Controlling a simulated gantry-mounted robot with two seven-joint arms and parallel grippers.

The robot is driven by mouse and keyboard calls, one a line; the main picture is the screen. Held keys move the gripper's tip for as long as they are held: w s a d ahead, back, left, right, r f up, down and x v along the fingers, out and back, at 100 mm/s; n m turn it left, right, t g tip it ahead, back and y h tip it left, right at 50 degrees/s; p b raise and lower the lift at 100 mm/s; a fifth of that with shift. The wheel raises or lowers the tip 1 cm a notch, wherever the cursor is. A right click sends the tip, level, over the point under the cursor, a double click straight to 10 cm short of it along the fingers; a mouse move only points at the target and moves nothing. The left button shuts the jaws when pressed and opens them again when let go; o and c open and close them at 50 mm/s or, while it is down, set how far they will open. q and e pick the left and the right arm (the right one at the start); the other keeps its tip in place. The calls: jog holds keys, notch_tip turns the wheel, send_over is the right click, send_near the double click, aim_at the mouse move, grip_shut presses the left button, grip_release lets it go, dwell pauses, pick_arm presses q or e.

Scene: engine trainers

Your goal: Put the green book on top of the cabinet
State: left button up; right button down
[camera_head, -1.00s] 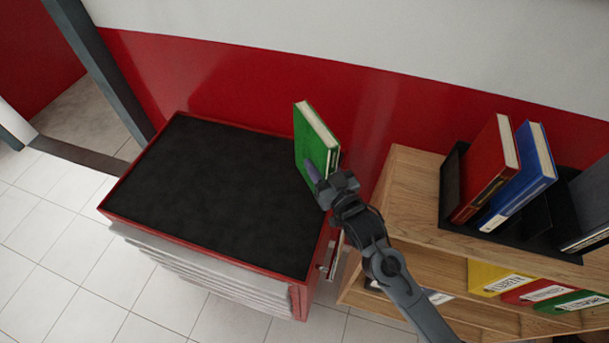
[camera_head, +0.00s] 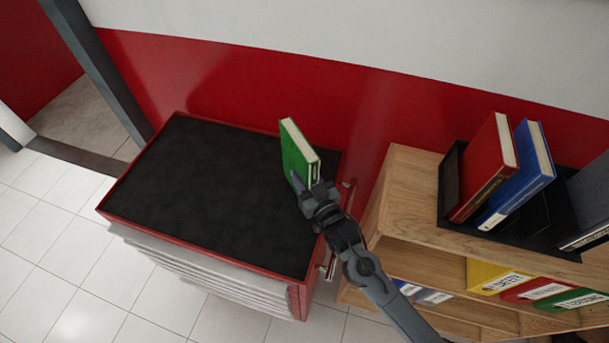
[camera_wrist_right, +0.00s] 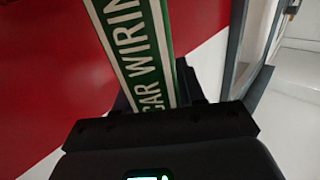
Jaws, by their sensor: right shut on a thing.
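The green book (camera_head: 298,152) is upright over the right part of the cabinet's black top. My right gripper (camera_head: 308,186) is shut on the lower part of the book near its spine. I cannot tell whether the book's bottom touches the top. In the right wrist view the book's spine (camera_wrist_right: 140,45) shows white lettering that reads in part "CAR WIRIN", and the gripper body covers its lower end. The red cabinet (camera_head: 200,200) has a bare black top and light drawer fronts. My left gripper is not in view.
A wooden shelf (camera_head: 405,190) stands to the right of the cabinet. On it a black holder (camera_head: 452,185) carries a red book (camera_head: 487,170) and a blue book (camera_head: 520,175). Binders (camera_head: 530,290) lie on the lower level. A red and white wall (camera_head: 300,85) runs behind.

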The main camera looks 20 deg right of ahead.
dwell(0.3)
jog(key=c, duration=0.7)
grip_release()
jog(key=shift+f, duration=0.15)
jog(key=s+f+g, duration=0.3)
jog(key=s+g, duration=0.1)
jog(key=s, duration=0.6)
jog(key=s+d+f+n+g, duration=0.1)
jog(key=s+f+g, duration=0.2)
jog(key=s, duration=0.7)
jog(key=s+f+g, duration=0.3)
jog(key=s+g, duration=0.4)
jog(key=s, duration=0.3)
jog(key=shift+s+d+f+h, duration=0.25)
jog(key=shift+s+d+h, duration=0.05)
jog(key=shift+h, duration=0.1)
